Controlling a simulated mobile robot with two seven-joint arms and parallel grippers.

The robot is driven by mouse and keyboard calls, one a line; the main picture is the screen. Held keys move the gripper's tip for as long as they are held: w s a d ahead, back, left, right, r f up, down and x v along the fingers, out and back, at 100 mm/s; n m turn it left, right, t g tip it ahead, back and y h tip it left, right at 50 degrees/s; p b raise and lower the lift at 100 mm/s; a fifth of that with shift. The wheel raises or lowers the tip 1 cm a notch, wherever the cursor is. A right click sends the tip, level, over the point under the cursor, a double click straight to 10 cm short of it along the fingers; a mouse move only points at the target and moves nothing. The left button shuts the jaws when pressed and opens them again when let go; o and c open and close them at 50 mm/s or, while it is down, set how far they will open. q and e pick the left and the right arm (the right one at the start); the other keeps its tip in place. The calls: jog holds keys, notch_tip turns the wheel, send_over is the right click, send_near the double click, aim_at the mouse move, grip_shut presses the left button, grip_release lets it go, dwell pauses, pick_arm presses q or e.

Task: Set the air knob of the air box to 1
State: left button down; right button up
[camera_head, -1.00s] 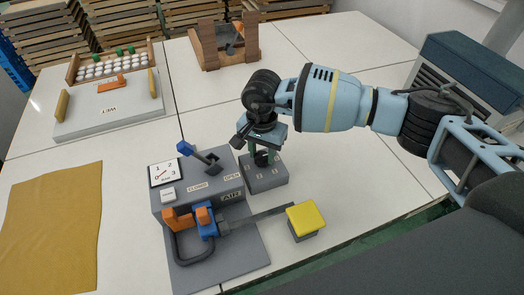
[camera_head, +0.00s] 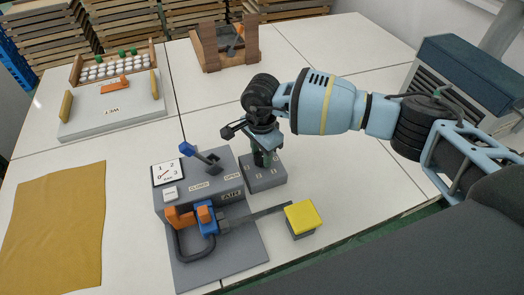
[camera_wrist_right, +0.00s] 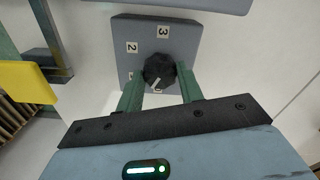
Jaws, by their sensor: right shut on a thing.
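The grey air box (camera_head: 203,197) stands on the table, with an AIR label, a blue-tipped lever and a gauge (camera_head: 167,172) on it. The air knob's small grey block (camera_head: 268,178) adjoins it at the right. In the right wrist view the black air knob (camera_wrist_right: 158,68) sits between the two green fingers of my right gripper (camera_wrist_right: 158,80), shut on it. The knob's white line points down and slightly left in that view. Labels 3 and 2 show; the lower labels are partly hidden. In the head view my right gripper (camera_head: 264,156) comes down onto the block. My left gripper is not in view.
A yellow-topped block (camera_head: 303,218) stands front right of the box. A mustard cloth (camera_head: 52,225) lies at the left. A tray with white and green pieces (camera_head: 112,115) and a wooden stand (camera_head: 226,45) are farther back. The table right of the cloth's back edge is clear.

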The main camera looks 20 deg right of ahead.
aim_at(261, 156)
jog(key=m+p, duration=0.1)
jog(key=m, duration=0.4)
jog(key=shift+r+p, duration=0.2)
jog(key=shift+p, duration=0.1)
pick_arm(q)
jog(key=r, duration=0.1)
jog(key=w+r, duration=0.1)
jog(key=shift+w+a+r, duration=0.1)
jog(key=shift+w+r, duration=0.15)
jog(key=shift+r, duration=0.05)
pick_arm(e)
jog(key=shift+m, duration=0.6)
jog(key=shift+f, duration=0.1)
jog(key=o, duration=1)
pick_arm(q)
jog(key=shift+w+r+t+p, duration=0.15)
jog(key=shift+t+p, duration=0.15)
pick_arm(e)
jog(key=shift+r, duration=3.9)
